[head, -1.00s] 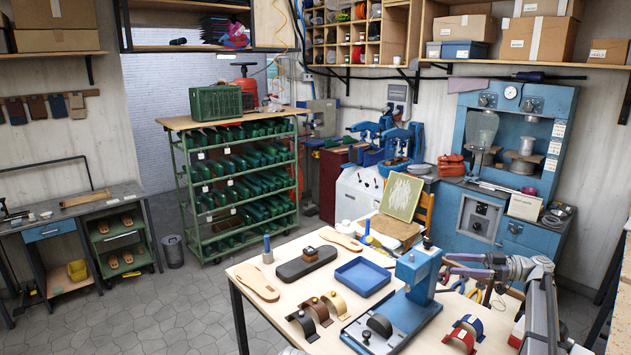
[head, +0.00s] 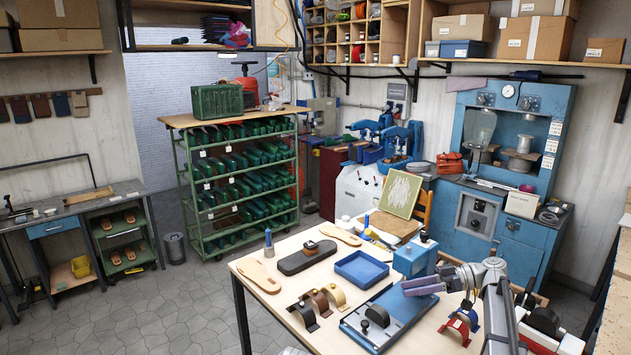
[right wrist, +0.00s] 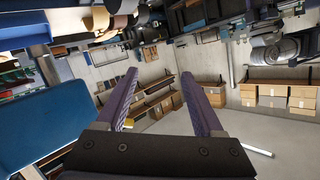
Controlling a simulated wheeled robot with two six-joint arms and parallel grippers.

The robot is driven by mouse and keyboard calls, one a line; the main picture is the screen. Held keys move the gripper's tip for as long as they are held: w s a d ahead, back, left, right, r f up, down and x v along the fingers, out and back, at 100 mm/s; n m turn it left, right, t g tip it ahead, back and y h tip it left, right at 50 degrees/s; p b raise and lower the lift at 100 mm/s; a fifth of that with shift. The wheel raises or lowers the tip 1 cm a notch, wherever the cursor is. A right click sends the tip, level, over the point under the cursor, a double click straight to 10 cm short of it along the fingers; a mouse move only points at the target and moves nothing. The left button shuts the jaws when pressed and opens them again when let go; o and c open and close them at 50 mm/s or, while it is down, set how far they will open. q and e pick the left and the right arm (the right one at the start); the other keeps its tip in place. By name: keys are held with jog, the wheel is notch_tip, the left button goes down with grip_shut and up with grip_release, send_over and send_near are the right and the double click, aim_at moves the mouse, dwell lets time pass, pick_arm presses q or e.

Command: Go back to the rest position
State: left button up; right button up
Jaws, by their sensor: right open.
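My right gripper (head: 422,286) is over the right part of the workbench (head: 255,320), in front of the blue bench press (head: 412,258). Its purple fingers point left in the head view. In the right wrist view the fingers (right wrist: 160,78) stand apart with nothing between them. My left gripper is not in view.
A blue tray (head: 362,268), a dark sole-shaped block (head: 306,258), and brown and tan straps (head: 318,303) lie on the bench. Red and blue straps (head: 461,325) sit below my right arm. A green rack (head: 240,180) stands behind.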

jog(key=s+a+f+m+g+h, duration=0.2)
jog(key=s+a+f+m+h, duration=0.15)
jog(key=s+a+f, duration=0.4)
jog(key=s+a+f+m+g+h, duration=0.15)
jog(key=s+a+f+h, duration=0.3)
jog(key=s+a, duration=0.55)
jog(key=s+a+f+m+t+h, duration=0.1)
jog(key=s+f+m+h, duration=0.1)
jog(key=s+h, duration=0.2)
jog(key=s+a+f+m+t+h, duration=0.1)
jog(key=s+f+m+h, duration=0.1)
jog(key=s+h, duration=0.2)
jog(key=s, duration=0.3)
jog(key=shift+s+a, duration=0.3)
jog(key=shift+a, duration=0.1)
